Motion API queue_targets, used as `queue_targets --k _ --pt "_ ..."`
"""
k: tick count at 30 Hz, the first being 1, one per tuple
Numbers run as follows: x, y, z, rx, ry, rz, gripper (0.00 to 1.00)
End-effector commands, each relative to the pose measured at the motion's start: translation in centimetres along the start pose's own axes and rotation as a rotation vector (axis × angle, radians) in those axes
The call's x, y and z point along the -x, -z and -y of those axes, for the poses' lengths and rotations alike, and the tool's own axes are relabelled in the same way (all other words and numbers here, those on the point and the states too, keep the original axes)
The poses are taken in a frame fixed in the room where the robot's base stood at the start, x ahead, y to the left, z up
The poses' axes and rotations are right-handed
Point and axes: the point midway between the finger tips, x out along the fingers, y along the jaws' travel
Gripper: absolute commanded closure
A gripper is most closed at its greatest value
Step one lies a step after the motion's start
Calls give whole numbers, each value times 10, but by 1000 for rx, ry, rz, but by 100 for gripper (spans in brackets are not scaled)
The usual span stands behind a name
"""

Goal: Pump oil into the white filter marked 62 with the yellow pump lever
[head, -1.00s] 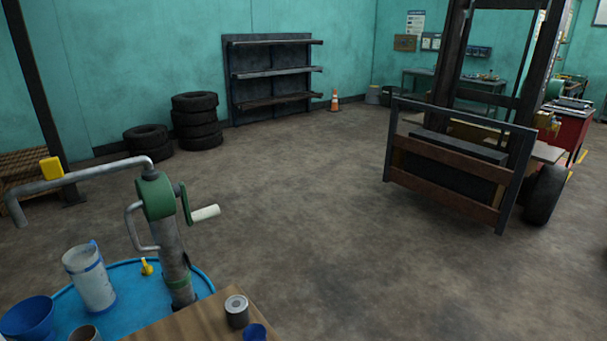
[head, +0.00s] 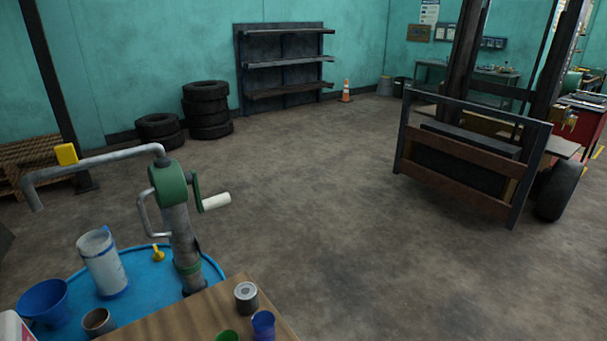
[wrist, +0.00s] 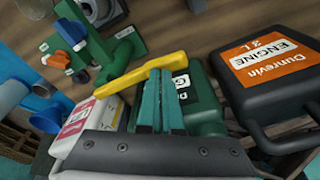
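In the wrist view a yellow lever (wrist: 140,74) slants just beyond my gripper's fingertips. My gripper (wrist: 161,72) has two teal fingers side by side, with almost no gap between them. The tips are at or very near the lever; I cannot tell whether they touch it. A green body with white letters (wrist: 198,103) lies behind and right of the fingers and partly hidden by them. No filter marked 62 can be made out in either view. My gripper is not seen in the head view.
A black engine oil jug (wrist: 275,80) stands close on the right, and a white jug with a red label (wrist: 85,122) on the left. Green fittings (wrist: 95,52) stand beyond. In the head view a rotary pump (head: 178,220) rises from a blue drum (head: 215,268) beside a wooden top (head: 190,318).

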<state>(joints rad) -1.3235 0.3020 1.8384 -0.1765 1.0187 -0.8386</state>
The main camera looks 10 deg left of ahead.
Motion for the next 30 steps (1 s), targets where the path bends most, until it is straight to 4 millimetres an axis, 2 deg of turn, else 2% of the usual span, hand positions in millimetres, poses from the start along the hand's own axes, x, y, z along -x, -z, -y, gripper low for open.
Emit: queue_targets --k 14,17,30 --pt "-19 -3 0 1 1 2 100" --pt "-12 -2 0 1 -1 0 100" --pt "44 7 0 0 -1 -1 100"
